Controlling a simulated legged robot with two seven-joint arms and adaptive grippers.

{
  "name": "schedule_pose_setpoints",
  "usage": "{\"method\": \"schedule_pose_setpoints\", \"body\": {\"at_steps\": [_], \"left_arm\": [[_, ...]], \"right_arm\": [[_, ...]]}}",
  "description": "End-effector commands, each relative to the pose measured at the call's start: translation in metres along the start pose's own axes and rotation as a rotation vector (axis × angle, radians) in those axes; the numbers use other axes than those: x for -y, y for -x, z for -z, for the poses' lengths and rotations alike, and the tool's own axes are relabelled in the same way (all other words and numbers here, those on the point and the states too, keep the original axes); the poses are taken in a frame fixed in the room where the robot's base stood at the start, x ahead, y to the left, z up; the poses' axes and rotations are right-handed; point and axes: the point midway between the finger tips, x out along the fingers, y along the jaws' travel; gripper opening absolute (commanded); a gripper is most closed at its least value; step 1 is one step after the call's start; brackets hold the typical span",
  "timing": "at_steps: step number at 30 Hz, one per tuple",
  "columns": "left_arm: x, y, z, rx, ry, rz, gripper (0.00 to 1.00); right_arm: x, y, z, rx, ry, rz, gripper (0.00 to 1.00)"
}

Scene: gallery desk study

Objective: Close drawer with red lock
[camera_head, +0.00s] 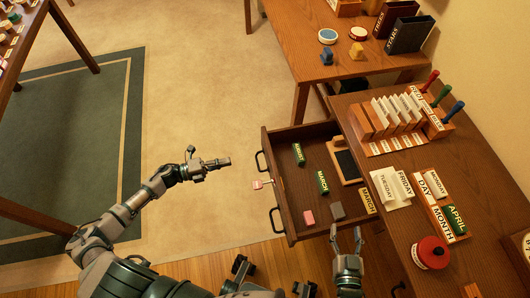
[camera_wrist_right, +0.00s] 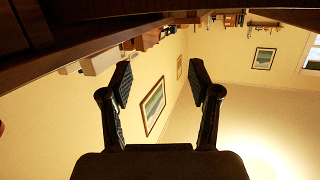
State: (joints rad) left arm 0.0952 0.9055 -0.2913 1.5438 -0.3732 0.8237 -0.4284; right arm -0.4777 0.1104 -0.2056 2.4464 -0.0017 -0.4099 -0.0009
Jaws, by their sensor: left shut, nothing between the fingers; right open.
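The wooden drawer (camera_head: 293,215) stands pulled out from the desk (camera_head: 395,225), its front facing left. A small red-and-white piece (camera_head: 258,184), apparently the red lock, sits at the middle of its front between two dark handles. My left gripper (camera_head: 228,161) is shut and empty, to the left of the drawer front and apart from it. My right gripper (camera_head: 347,232) is open and empty, by the drawer's near side and the desk edge. Its open fingers also show in the right wrist view (camera_wrist_right: 161,72), with nothing between them.
The drawer holds green labelled blocks (camera_head: 322,183), a pink block (camera_head: 309,217), a grey block (camera_head: 337,210) and a dark-topped tray (camera_head: 333,150). Card holders and a red round tin (camera_head: 431,252) are on the desk. The floor (camera_head: 200,90) left of the drawer is clear.

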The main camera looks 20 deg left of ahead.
Motion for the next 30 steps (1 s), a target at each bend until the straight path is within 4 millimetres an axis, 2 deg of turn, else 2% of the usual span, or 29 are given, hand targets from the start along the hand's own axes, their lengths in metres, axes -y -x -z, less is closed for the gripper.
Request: {"method": "schedule_pose_setpoints", "body": {"at_steps": [3, 7, 21, 27, 30], "left_arm": [[0.003, 0.003, -0.001, -0.041, -0.028, -0.003, 0.00], [0.003, -0.009, 0.000, -0.046, -0.030, -0.001, 0.00], [0.002, -0.104, 0.005, -0.044, -0.028, -0.001, 0.00], [0.001, -0.127, 0.005, -0.042, -0.027, -0.002, 0.00], [0.002, -0.133, 0.006, -0.042, -0.026, -0.002, 0.00]], "right_arm": [[0.001, -0.001, 0.006, -0.032, -0.001, 0.002, 0.62], [0.001, -0.002, 0.010, -0.058, -0.003, 0.004, 0.62], [0.005, -0.003, 0.035, -0.245, -0.012, 0.014, 0.62], [0.007, -0.001, 0.044, -0.307, -0.014, 0.017, 0.62], [0.007, 0.000, 0.046, -0.323, -0.015, 0.018, 0.62]]}}
